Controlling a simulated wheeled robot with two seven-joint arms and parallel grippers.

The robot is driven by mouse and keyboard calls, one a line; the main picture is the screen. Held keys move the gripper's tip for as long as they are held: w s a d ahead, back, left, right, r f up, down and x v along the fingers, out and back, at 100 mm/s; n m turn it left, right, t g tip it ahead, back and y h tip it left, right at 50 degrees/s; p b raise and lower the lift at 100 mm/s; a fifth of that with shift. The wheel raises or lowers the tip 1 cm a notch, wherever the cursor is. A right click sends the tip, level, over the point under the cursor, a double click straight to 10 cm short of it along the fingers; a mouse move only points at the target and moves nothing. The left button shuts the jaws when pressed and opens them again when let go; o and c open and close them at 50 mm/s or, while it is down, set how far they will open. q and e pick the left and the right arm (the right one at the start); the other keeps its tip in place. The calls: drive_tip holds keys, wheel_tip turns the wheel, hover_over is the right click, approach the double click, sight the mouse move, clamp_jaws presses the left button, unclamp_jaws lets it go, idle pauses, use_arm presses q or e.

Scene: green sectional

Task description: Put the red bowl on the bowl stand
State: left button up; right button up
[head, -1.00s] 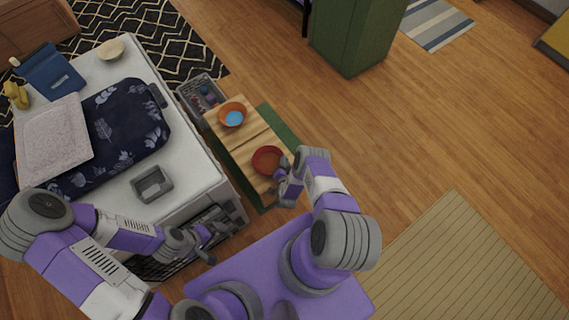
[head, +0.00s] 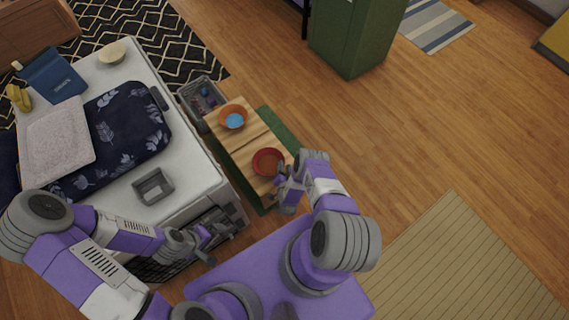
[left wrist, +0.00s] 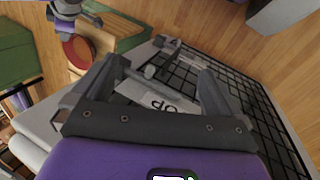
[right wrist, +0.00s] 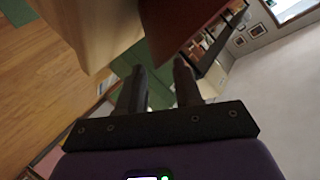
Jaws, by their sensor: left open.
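The red bowl (head: 268,162) sits near the front end of a low wooden table; it also shows in the left wrist view (left wrist: 78,52). My right gripper (head: 284,179) is at the bowl's near right edge. In the right wrist view its fingers (right wrist: 160,72) are partly apart, with the bowl's dark red side (right wrist: 172,22) at their tips; whether they grip it is unclear. A grey square hollow stand (head: 153,186), seemingly the bowl stand, is on the white table. My left gripper (head: 210,245) is open and empty by that table's front side; its fingers (left wrist: 165,72) are wide apart.
An orange bowl (head: 233,117) with something blue inside stands farther back on the wooden table (head: 240,143). The white table (head: 190,178) holds a dark leaf-patterned cloth, a pale mat and a blue bag. A grey basket (head: 203,100) stands between.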

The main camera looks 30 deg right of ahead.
drive_tip(key=p+v, duration=0.3)
drive_tip(key=v, duration=0.6)
drive_tip(key=w+a+r+n+g+y, duration=0.4)
drive_tip(key=a+r+n+y, duration=0.1)
drive_tip(key=a+r+y, duration=0.15)
drive_tip(key=s+a+r+n+g+y, duration=0.2)
drive_tip(key=s+a+r+g, duration=0.2)
drive_tip(key=s+r, duration=0.3)
drive_tip(key=s+a+r+n+g+y, duration=0.2)
drive_tip(key=s+a+r+n+g, duration=0.1)
drive_tip(key=s+r, duration=0.4)
wheel_tip(320, 180, up, 2)
drive_tip(key=shift+a+r+n+g, duration=0.1)
drive_tip(key=shift+a+n+g, duration=0.25)
drive_tip(key=shift+a, duration=0.4)
drive_tip(key=shift+y, duration=0.25)
wheel_tip(320, 180, up, 5)
drive_tip(key=p, duration=0.5)
drive_tip(key=shift+f, duration=0.2)
